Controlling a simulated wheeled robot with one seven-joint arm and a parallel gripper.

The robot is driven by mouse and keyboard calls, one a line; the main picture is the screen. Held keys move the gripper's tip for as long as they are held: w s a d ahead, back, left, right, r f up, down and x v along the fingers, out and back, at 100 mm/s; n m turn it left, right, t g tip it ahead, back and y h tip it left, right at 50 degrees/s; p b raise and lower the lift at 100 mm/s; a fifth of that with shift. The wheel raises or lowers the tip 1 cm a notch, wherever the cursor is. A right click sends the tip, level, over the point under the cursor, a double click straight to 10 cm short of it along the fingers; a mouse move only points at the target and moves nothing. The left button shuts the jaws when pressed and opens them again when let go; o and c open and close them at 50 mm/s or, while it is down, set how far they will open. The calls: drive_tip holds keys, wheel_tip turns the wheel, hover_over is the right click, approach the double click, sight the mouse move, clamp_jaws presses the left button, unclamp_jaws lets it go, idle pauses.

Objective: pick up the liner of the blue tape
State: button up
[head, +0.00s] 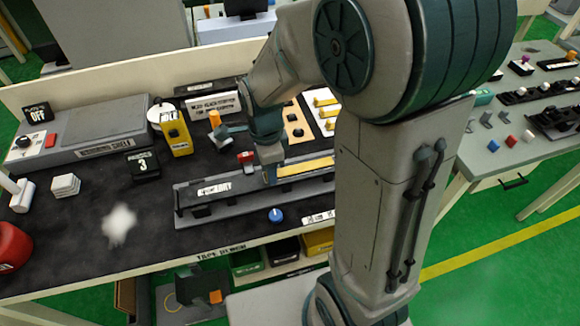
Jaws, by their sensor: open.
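My gripper (270,174) is at the end of my arm, pointing down over the long grey fixture (228,200) on the dark bench mat. The fingers are small and partly hidden by my wrist; they are open, and I see nothing held between them. A yellow strip (305,167) lies on the fixture just right of the gripper. A small round blue piece with a white mark (276,215) sits on the mat in front of the fixture. I cannot tell whether it belongs to the blue tape. No tape liner can be made out clearly.
A white crumpled patch (120,224) lies on the open mat at left. A yellow box (176,137), a block marked 3 (144,165) and a red rounded object (12,247) stand around it. My arm hides the bench's right end. Another table (515,150) stands right.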

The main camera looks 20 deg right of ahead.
drive_tip(key=shift+f, duration=0.15)
clamp_jaws()
drive_tip(key=shift+r, duration=0.65)
wheel_tip(320, 180, up, 3)
drive_tip(key=shift+f, duration=0.1)
drive_tip(key=s+d+r+b, duration=0.1)
drive_tip(key=s+d+r, duration=0.3)
drive_tip(key=d+r, duration=0.3)
drive_tip(key=d, duration=0.4)
drive_tip(key=shift+s+b, duration=0.2)
drive_tip(key=shift+b, duration=0.15)
